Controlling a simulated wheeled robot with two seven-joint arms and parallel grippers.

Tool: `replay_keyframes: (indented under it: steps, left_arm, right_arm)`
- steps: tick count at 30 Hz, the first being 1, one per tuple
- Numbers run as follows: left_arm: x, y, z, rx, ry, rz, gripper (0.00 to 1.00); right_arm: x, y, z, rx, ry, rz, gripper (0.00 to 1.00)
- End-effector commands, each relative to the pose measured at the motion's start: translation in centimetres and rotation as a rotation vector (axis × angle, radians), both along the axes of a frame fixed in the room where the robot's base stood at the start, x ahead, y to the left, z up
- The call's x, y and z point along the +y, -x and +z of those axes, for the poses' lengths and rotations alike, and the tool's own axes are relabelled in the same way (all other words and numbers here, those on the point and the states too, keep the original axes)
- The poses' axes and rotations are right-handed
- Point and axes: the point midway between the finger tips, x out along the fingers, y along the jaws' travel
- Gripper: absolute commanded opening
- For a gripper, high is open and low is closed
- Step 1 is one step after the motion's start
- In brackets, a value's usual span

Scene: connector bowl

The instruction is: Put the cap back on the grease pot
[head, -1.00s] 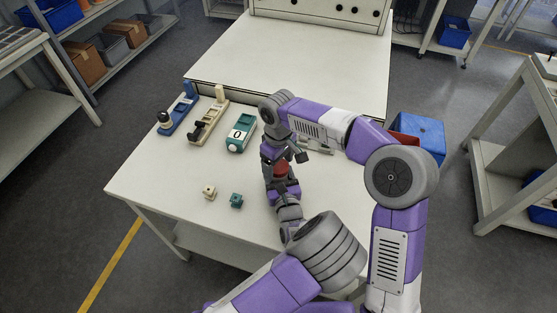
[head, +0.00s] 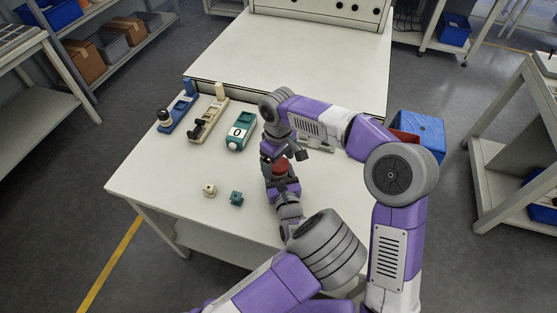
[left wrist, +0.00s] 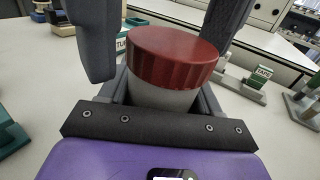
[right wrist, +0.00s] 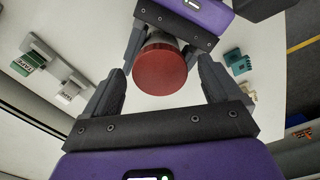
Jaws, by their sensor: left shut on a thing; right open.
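The grease pot (left wrist: 160,98) is pale grey and stands upright between the fingers of my left gripper (head: 281,184), which is shut on it. The red ribbed cap (left wrist: 172,52) sits on top of the pot; it also shows in the head view (head: 281,167) and the right wrist view (right wrist: 160,68). I cannot tell whether it is screwed down. My right gripper (head: 284,157) is open above the pot, its fingers on either side of the cap. In the right wrist view gaps show between these fingers and the cap.
A blue holder (head: 178,112), a beige holder (head: 208,121) and a teal holder (head: 241,131) stand at the table's left. A small beige connector (head: 209,190) and a teal one (head: 236,198) lie near the front. A blue bin (head: 420,135) is at the right. The table's front left is clear.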

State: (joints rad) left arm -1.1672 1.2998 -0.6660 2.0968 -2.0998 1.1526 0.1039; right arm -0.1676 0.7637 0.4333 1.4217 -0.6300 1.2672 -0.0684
Motion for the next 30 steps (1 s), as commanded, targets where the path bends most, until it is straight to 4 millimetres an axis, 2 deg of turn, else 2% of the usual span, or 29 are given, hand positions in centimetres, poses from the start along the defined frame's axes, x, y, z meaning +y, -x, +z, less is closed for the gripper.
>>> replay_keyframes:
  steps: [4,7,18,22,30]
  left_arm:
    - [0.0,0.0,0.0,0.0,0.0,0.0,0.0]
    - [0.0,0.0,0.0,0.0,0.0,0.0,0.0]
    - [0.0,0.0,0.0,0.0,0.0,0.0,0.0]
    - [0.0,0.0,0.0,0.0,0.0,0.0,0.0]
    - [0.0,0.0,0.0,0.0,0.0,0.0,0.0]
  right_arm:
    - [0.0,0.0,0.1,-0.001,-0.001,0.0,0.91]
    - [0.0,-0.1,1.0,-0.003,-0.002,0.0,0.91]
    - [0.0,0.0,6.7,-0.003,0.0,0.0,0.91]
    - [0.0,0.0,7.4,-0.001,-0.001,0.0,0.91]
    - [0.0,0.0,7.5,0.0,0.0,0.0,0.91]
